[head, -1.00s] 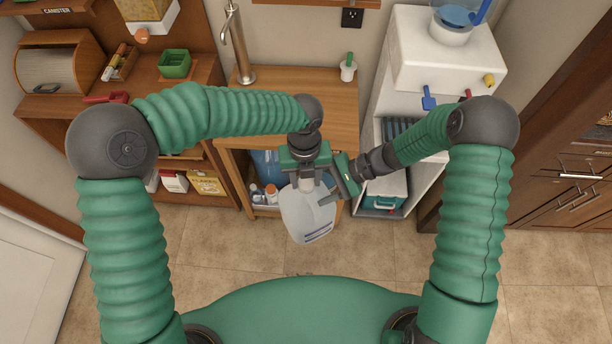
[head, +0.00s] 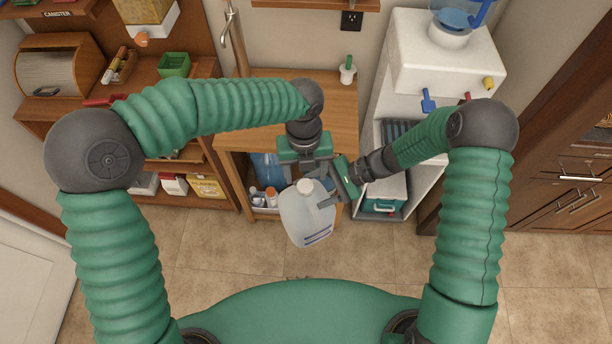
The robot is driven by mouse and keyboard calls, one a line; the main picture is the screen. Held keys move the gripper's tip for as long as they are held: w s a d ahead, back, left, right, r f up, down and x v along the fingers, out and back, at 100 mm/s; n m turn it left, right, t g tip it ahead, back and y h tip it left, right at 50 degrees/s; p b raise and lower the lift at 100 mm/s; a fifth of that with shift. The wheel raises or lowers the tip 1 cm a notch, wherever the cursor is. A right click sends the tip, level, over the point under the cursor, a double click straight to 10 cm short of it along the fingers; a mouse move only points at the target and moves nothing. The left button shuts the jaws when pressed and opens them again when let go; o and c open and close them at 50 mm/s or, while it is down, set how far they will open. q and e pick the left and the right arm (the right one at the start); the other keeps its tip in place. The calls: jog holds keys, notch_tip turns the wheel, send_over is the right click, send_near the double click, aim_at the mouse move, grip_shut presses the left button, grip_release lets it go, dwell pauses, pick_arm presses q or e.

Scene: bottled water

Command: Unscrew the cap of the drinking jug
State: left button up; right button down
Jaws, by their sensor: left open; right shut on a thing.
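The drinking jug (head: 305,220) is translucent white with a label low on its front. It hangs in the air before the wooden counter, slightly tilted. Its pale cap (head: 305,186) is on the neck. My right gripper (head: 327,200) is shut on the jug at its right side, by the handle area; the exact contact is partly hidden. My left gripper (head: 306,172) points down just above and behind the cap. It is open, with its fingers apart, and the cap shows clear in front of it.
The wooden counter (head: 330,95) with a tap (head: 234,40) and a small white pot (head: 347,72) stands behind. Bottles (head: 270,196) sit on its lower shelf. A white dispenser (head: 440,60) stands at the right, with a teal box (head: 384,202) below. The tiled floor in front is clear.

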aim_at(306, 185)
pick_arm(q)
jog(key=shift+s+d+r+m, duration=0.1)
jog(key=shift+s+r+m, duration=0.2)
jog(key=shift+r, duration=0.05)
jog(key=shift+w+r+m, duration=0.2)
jog(key=shift+r+m, duration=0.4)
jog(key=shift+r, duration=0.35)
jog(key=shift+w+r, duration=0.15)
jog(key=shift+r, duration=0.1)
jog(key=shift+a+f, duration=0.15)
jog(key=shift+a, duration=0.1)
notch_tip(306, 185, down, 7)
jog(key=shift+d+f, duration=0.15)
jog(key=shift+c, duration=0.3)
